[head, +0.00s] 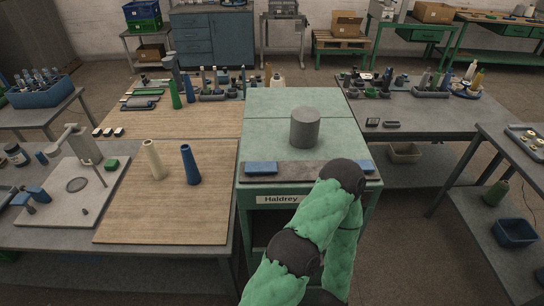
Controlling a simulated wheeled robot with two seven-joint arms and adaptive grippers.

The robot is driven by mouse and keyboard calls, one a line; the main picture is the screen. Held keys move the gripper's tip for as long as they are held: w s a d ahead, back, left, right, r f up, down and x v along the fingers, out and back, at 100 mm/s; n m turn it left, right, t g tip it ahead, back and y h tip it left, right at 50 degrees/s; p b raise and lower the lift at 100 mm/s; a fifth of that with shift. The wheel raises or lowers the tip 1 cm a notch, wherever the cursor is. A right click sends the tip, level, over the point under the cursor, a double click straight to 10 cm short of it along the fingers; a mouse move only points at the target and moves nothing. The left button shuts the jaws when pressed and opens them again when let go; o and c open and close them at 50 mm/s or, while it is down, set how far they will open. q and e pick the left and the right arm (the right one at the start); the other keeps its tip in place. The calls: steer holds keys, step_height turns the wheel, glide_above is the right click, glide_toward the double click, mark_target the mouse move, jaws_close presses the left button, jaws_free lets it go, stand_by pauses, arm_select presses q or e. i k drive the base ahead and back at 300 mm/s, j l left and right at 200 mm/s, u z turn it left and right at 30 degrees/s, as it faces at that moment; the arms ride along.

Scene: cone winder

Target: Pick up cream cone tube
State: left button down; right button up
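A cream cone tube (153,160) stands upright on the wooden board (165,215) on the left table, in the head view. A dark blue cone tube (190,165) stands upright to its right, apart from it. Neither gripper shows in this view. One of my arms, in a green cover, rises from the bottom middle and bends back down in front of the green bench, well to the right of the cream tube.
A grey cylinder (305,128) stands on the green bench (265,108). A white board with a small stand (85,145) lies left of the wooden board. Green cones (175,95) and several small items stand behind. The wooden board's front half is clear.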

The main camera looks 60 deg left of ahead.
mark_target(159, 171)
steer(key=u, duration=2.95)
steer(key=i+j+z, duration=0.1)
steer(key=j, duration=0.25)
steer(key=i+j+z, duration=0.1)
steer(key=j, duration=0.3)
